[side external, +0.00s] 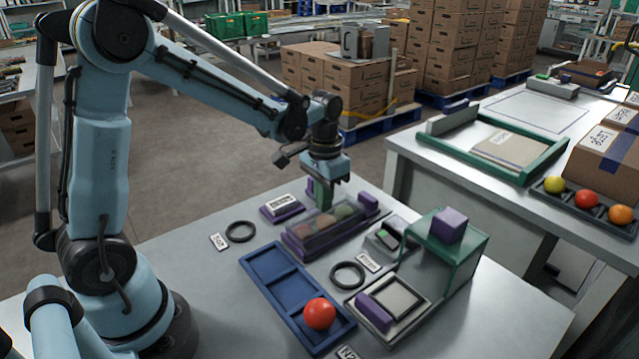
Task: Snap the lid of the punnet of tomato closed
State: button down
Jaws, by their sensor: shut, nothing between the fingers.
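The punnet (296,239) sits on a purple holder (310,248) near the middle of the table. It is a clear, smoky box with reddish, brownish and greenish tomatoes showing through it. Its lid (318,217) looks lowered over the tomatoes; I cannot tell whether its edge is latched. My gripper (326,196) points down at the far side of the punnet, right above or against the lid. Its fingers are shut with nothing between them.
A blue tray (268,268) with a red tomato (319,313) lies in front. Black rings (240,231), a scale (388,300) and a green stand (452,255) with a purple block (449,224) surround the punnet. A second bench stands right. The table's left front is clear.

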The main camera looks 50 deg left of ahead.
dwell(0.3)
notch_tip(320, 180, up, 7)
dwell(0.9)
jog(key=shift+s, duration=0.1)
jog(key=s+d+t, duration=0.4)
jog(key=s+t, duration=0.3)
jog(key=s, duration=0.2)
jog(key=shift+s+d+r, duration=0.2)
jog(key=shift+s+r, duration=0.1)
jog(key=shift+r, duration=0.15)
